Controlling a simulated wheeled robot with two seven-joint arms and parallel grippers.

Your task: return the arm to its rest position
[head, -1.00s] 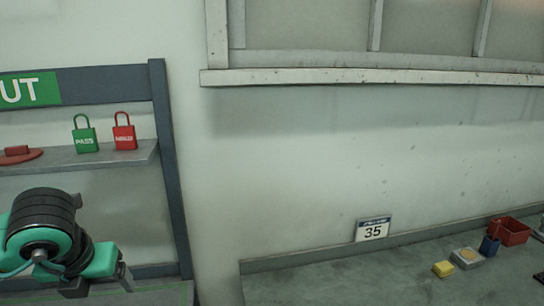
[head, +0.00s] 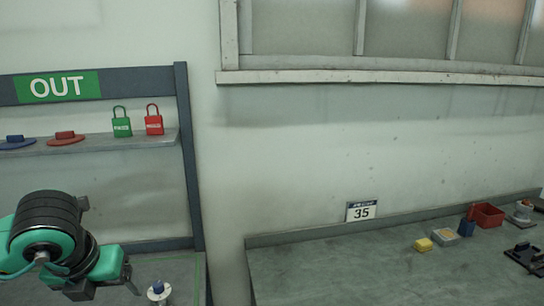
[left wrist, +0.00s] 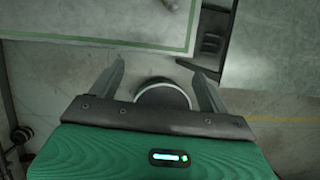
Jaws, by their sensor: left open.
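My left arm comes in at the lower left of the head view, with a black ribbed joint and teal links. Its gripper (head: 112,282) hangs in front of the rack's lower shelf, partly hidden by its own wrist. In the left wrist view the two fingers of the left gripper (left wrist: 158,72) stand apart, with nothing held between their tips. A round pale-rimmed shape (left wrist: 163,92) shows between the finger bases; I cannot tell what it is. My right gripper is not in view.
A rack with an OUT sign (head: 58,87) holds a green padlock (head: 121,127), a red padlock (head: 154,124) and blue and red discs. A small blue-topped item (head: 158,290) stands below. The grey bench (head: 330,270) carries a yellow block (head: 424,245) and a red bin (head: 488,215).

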